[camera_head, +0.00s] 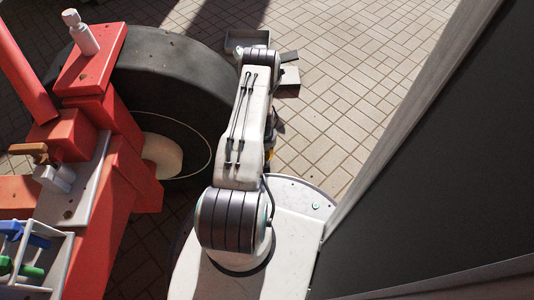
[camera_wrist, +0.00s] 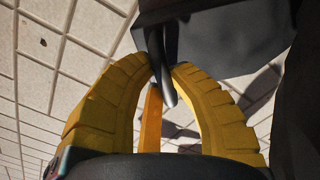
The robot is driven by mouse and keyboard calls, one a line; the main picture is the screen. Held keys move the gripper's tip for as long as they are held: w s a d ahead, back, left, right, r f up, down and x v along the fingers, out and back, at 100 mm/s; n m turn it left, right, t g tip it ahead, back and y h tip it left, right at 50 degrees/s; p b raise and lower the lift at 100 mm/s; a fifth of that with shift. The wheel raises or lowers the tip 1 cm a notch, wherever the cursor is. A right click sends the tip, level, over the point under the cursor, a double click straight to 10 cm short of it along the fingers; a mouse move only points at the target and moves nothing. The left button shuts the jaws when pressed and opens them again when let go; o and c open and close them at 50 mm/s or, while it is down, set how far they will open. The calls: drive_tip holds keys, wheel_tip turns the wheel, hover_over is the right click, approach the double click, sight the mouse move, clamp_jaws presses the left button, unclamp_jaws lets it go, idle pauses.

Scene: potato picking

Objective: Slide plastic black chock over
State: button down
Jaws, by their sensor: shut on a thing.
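The black plastic chock (camera_wrist: 225,45) fills the upper part of the wrist view, with a dark handle-like bar coming down from it. My gripper (camera_wrist: 163,72) has its two curved yellow fingers closed around that bar. In the head view, dark chock parts (camera_head: 289,76) show beside the end of my arm, on the paving near the tyre. My arm hides the grip itself in that view. The large black tyre (camera_head: 178,75) stands left of my arm, and a dark surface at the right of the wrist view seems to be its side.
Red machinery (camera_head: 125,165) stands at the left, with a wire basket (camera_head: 40,255) holding coloured tools at its lower end. A tall dark panel (camera_head: 450,170) with a grey edge rises at the right. Open brick paving (camera_head: 335,85) lies between panel and tyre.

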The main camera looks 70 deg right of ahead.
drive_tip(key=shift+w, duration=0.2)
idle(0.3)
drive_tip(key=c, duration=1.1)
unclamp_jaws()
drive_tip(key=shift+a, duration=0.1)
